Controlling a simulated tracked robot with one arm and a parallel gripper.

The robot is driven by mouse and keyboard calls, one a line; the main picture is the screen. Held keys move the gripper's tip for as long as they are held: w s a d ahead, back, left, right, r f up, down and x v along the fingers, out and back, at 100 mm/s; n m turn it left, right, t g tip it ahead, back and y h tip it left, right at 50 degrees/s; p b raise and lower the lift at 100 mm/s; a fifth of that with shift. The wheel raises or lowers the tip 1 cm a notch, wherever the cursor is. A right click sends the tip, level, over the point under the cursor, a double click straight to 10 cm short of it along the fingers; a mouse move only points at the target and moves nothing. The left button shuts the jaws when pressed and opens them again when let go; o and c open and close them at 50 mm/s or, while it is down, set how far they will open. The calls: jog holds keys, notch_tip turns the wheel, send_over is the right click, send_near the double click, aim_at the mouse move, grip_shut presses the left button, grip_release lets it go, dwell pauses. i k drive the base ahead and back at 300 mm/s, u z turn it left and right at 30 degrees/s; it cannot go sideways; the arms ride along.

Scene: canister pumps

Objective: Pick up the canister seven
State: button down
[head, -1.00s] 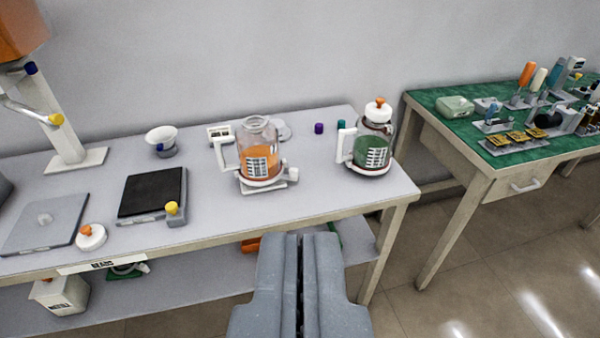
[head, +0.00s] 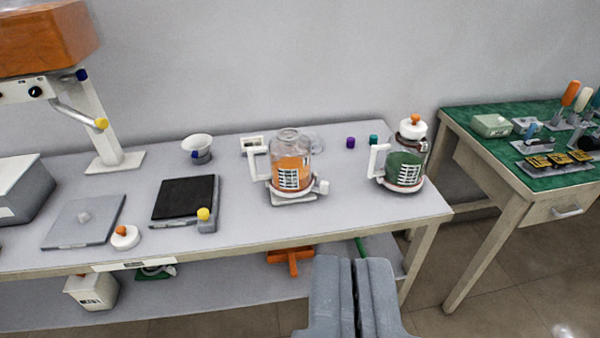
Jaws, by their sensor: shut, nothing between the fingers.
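Two canisters stand upright on the light bench. One is a clear glass canister with orange contents (head: 291,172), a white handle on its left and an open top. The other is a glass canister with green contents (head: 404,168), a white lid with an orange knob and a white handle on its left. Both carry labels too small to read, so I cannot tell which is canister seven. My gripper (head: 352,262) is shut and empty, in front of the bench's front edge and apart from both canisters.
The light bench (head: 240,221) also holds a black plate scale (head: 184,197), a white funnel cup (head: 197,148), a white lid with orange knob (head: 125,237) and a grey plate (head: 84,222). A green-topped table (head: 470,122) with tools stands right. A white container (head: 91,291) is on the lower shelf.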

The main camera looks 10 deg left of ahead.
aim_at(291, 174)
jog(key=z, duration=0.3)
jog(key=i, duration=1.5)
jog(key=u, duration=0.25)
